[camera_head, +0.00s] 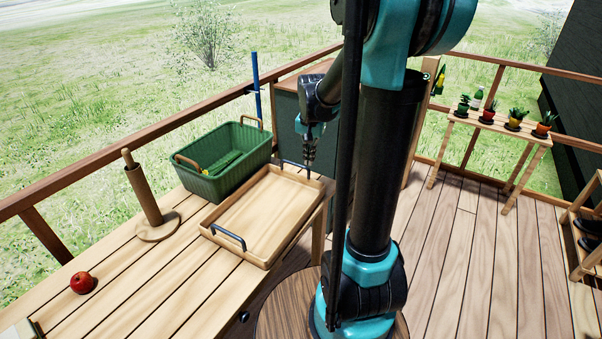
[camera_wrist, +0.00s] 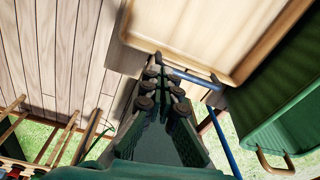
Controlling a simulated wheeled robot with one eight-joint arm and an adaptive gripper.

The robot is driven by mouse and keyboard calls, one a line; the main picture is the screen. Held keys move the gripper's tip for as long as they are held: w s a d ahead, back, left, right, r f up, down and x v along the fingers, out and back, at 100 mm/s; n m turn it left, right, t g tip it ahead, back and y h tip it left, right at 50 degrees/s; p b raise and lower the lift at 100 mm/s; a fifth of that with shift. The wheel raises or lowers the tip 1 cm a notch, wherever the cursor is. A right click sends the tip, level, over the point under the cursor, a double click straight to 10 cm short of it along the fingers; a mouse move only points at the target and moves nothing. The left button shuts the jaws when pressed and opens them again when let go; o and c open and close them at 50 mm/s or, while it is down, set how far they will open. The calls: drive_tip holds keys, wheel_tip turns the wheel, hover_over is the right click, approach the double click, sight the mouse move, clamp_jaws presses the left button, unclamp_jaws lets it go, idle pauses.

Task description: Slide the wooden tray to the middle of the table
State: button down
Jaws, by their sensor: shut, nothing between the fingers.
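The wooden tray (camera_head: 262,213) lies on the right end of the slatted table (camera_head: 141,285), by the table's edge. It has a dark handle at each short end. My gripper (camera_head: 307,172) is at the tray's far end, pointing down, with its fingers shut and empty. In the wrist view my gripper (camera_wrist: 160,82) is next to the tray's far handle (camera_wrist: 192,78), beside the tray's rim (camera_wrist: 165,45). I cannot tell whether the fingers touch the handle or the tray.
A green basket (camera_head: 222,160) stands close behind the tray, and shows in the wrist view (camera_wrist: 270,110). A wooden paper-towel stand (camera_head: 153,205) is to the left. A red apple (camera_head: 82,283) lies further left. The table's front middle is clear. A railing (camera_head: 130,140) runs behind.

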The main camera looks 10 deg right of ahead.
sight(251, 230)
drive_tip(key=w+d+m+g, duration=0.1)
drive_tip(key=w+m, duration=0.2)
drive_tip(key=w, duration=0.5)
wheel_tip(251, 230, down, 9)
drive_tip(key=shift+s+d+r, duration=0.1)
drive_tip(key=shift+s+d, duration=0.05)
drive_tip(key=shift+s+a+f, duration=0.2)
drive_tip(key=shift+s+a, duration=0.3)
drive_tip(key=shift+s, duration=0.05)
drive_tip(key=shift+s+a+f, duration=0.2)
drive_tip(key=shift+s+a, duration=0.7)
drive_tip(key=shift+a, duration=0.1)
drive_tip(key=s+a, duration=2)
drive_tip(key=shift+s, duration=0.15)
